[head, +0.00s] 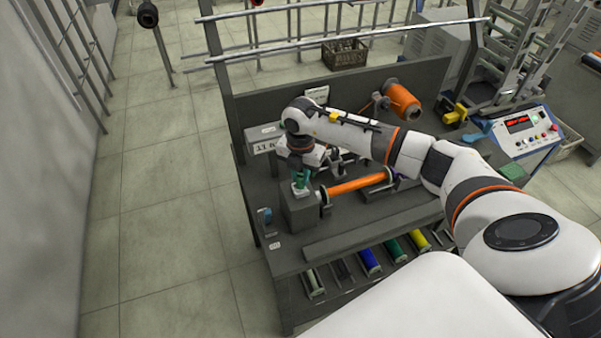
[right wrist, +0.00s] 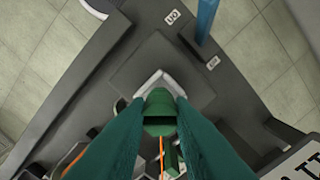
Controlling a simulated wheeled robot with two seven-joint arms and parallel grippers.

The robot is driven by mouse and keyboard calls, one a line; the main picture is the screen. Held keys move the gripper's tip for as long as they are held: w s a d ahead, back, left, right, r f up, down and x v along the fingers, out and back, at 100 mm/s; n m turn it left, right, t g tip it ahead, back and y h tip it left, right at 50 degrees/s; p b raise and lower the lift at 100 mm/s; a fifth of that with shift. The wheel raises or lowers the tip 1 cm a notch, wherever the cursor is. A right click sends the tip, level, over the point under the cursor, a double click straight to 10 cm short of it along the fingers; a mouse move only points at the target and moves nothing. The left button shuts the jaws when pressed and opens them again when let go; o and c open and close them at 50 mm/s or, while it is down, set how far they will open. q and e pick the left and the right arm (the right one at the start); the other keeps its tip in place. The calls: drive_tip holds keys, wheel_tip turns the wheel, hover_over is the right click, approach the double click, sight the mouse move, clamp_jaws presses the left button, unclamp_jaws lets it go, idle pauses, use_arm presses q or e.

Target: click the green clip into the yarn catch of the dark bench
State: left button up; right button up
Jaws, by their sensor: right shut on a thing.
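The dark bench (head: 375,218) stands ahead with a grey block (head: 299,212) near its left end. My right gripper (head: 300,180) points down just above this block. In the right wrist view, my right gripper's green fingers (right wrist: 160,125) are shut on the green clip (right wrist: 160,108), which sits between their tips. A pale, angled piece (right wrist: 158,80), apparently the yarn catch, shows just beyond the clip on the block top. The clip overlaps it in the picture; I cannot tell if they touch. The fingers hide the clip's sides. My left gripper is not in view.
An orange-wound bobbin (head: 358,185) lies right of the block, and an orange yarn cone (head: 403,101) is at the back. Several coloured spools (head: 370,262) sit along the front. A control box (head: 522,128) stands at the right. The floor left of the bench is clear.

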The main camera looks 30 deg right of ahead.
drive_tip(key=shift+f+b, duration=0.55)
drive_tip(key=shift+f, duration=0.3)
drive_tip(key=shift+r, duration=0.1)
drive_tip(key=o, duration=1)
drive_tip(key=shift+r+b, duration=1.3)
drive_tip(key=shift+r, duration=4.7)
